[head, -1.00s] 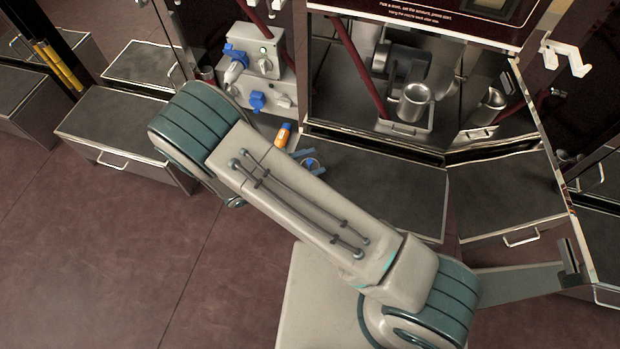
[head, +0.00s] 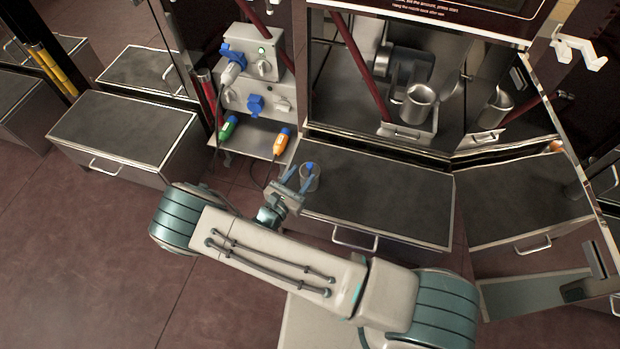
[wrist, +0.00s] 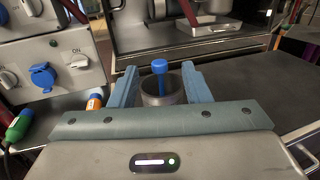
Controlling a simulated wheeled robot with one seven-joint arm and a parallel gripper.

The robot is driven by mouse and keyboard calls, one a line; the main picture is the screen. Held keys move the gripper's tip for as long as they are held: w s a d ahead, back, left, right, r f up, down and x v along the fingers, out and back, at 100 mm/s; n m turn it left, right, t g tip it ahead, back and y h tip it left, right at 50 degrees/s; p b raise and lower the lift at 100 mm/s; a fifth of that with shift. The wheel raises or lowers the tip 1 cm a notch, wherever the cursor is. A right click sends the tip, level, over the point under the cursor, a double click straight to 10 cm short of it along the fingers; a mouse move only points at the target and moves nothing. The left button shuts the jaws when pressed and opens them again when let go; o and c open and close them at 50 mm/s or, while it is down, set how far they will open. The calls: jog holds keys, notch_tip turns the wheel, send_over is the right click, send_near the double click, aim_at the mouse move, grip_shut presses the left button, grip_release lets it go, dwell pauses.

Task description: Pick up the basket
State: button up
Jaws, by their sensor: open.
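A small round grey container with an upright blue-topped stem, which I take to be the basket (head: 311,181), stands on the left end of the dark middle counter. In the wrist view the basket (wrist: 158,98) shows between and beyond my two blue fingers, with its blue knob on top. My gripper (head: 298,178) is open and empty, low over the counter's left edge and just left of the basket. Whether the fingers touch it cannot be told. The basket's lower part is hidden behind the gripper body in the wrist view.
A metal cup (head: 419,101) stands in the machine's bay behind. An orange nozzle (head: 281,140) and a green nozzle (head: 229,128) rest on a shelf to the left, under a socket panel (head: 256,90). The middle counter (head: 385,195) is clear right of the basket.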

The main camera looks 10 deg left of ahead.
aim_at(308, 167)
jog(key=x, duration=0.2)
jog(key=b+x, duration=0.1)
jog(key=x, duration=0.2)
jog(key=shift+w+d+f+b, duration=0.1)
jog(key=shift+w+f+b, duration=0.2)
jog(key=shift+w+b, duration=0.1)
jog(key=c, duration=0.8)
